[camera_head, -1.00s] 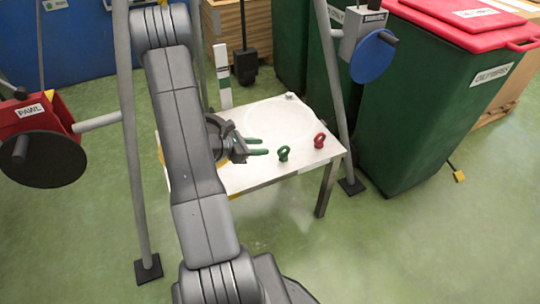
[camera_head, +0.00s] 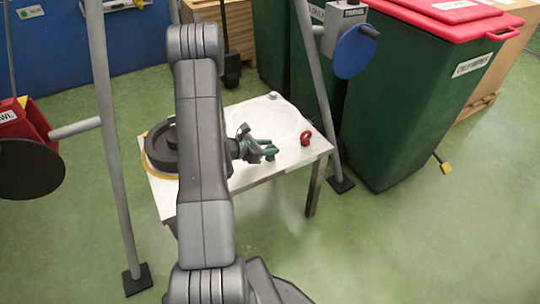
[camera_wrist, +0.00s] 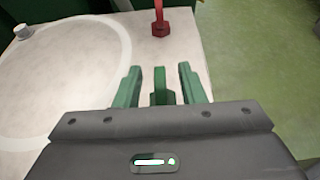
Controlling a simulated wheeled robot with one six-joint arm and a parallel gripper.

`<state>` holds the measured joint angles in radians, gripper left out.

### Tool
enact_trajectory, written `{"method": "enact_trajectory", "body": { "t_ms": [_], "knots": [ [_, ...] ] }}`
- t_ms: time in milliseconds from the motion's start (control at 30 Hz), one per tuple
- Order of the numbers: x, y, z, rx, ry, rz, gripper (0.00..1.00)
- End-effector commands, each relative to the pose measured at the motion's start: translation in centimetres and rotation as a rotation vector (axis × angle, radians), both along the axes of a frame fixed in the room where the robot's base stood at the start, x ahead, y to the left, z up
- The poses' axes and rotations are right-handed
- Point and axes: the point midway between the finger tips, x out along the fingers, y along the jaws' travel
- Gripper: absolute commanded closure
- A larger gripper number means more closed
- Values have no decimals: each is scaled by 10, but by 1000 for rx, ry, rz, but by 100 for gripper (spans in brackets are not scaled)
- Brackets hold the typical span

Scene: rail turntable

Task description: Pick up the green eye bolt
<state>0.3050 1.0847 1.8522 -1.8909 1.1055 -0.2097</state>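The green eye bolt (camera_wrist: 160,84) stands between the two green fingers of my gripper (camera_wrist: 157,86) in the wrist view, with a visible gap to each finger. In the head view my gripper (camera_head: 264,147) reaches over the white table from the left, and the green eye bolt (camera_head: 270,152) shows at its fingertips, partly hidden by them. My gripper is open around the bolt. A red eye bolt (camera_head: 305,138) stands on the table to the right, and it also shows ahead of the fingers in the wrist view (camera_wrist: 161,27).
The white table (camera_head: 240,184) carries a dark round part (camera_head: 160,147) at its left and a small grey knob (camera_head: 273,95) at its back corner. Grey poles (camera_head: 115,150) flank it. Green bins (camera_head: 397,110) with red lids stand at the right.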

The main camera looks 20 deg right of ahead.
Motion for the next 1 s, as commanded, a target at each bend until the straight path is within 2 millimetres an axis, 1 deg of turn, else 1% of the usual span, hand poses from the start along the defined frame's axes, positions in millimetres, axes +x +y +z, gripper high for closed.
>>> {"method": "enact_trajectory", "body": {
  "t_ms": [33,200,467,500,567,600,633,667,933,1000],
  "knots": [
    [0,-8,-8,1,1,-4,64],
    [2,-23,-12,1,1,-2,64],
    [2,-24,-12,0,1,0,64],
    [2,-24,-12,0,1,0,72],
    [2,-24,-12,0,1,0,83],
    [2,-24,-12,0,1,0,91],
    [2,-24,-12,0,1,0,97],
    [2,-24,-12,0,1,0,100],
    [2,-24,-11,0,0,0,100],
    [3,-24,-8,-1,0,0,100]
  ]
}}
